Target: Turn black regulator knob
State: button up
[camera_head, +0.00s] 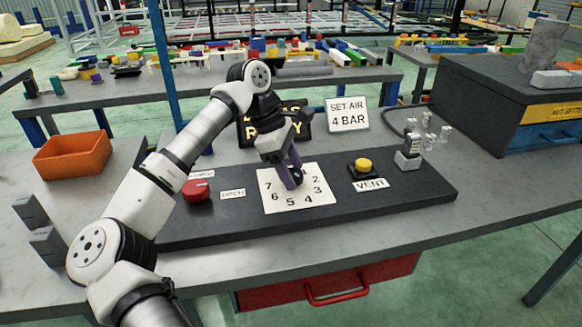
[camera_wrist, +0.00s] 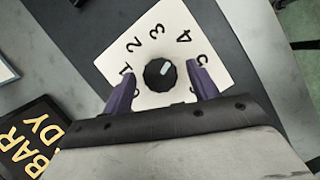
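The black regulator knob (camera_wrist: 159,76) is round with a short white pointer mark, set on a white numbered plate (camera_wrist: 150,30). In the wrist view the mark points up and right, roughly toward the 4. My gripper (camera_head: 291,179) is pointed down over the plate (camera_head: 312,199) in the head view. Its two purple fingers stand on either side of the knob, apart, with a visible gap to it in the wrist view. In the head view the fingers mostly hide the knob.
On the dark panel are a red knob (camera_head: 197,190) by an OPEN label, a yellow VENT button (camera_head: 363,165) and a clear fitting (camera_head: 411,146). A SET AIR 4 BAR sign (camera_head: 348,114) and a black sign (camera_head: 246,134) stand behind. An orange bin (camera_head: 72,158) is at left.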

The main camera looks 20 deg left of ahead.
jog(key=v, duration=1.3)
jog(key=shift+a+r, duration=0.15)
jog(key=shift+r, duration=0.25)
jog(key=shift+s, duration=0.1)
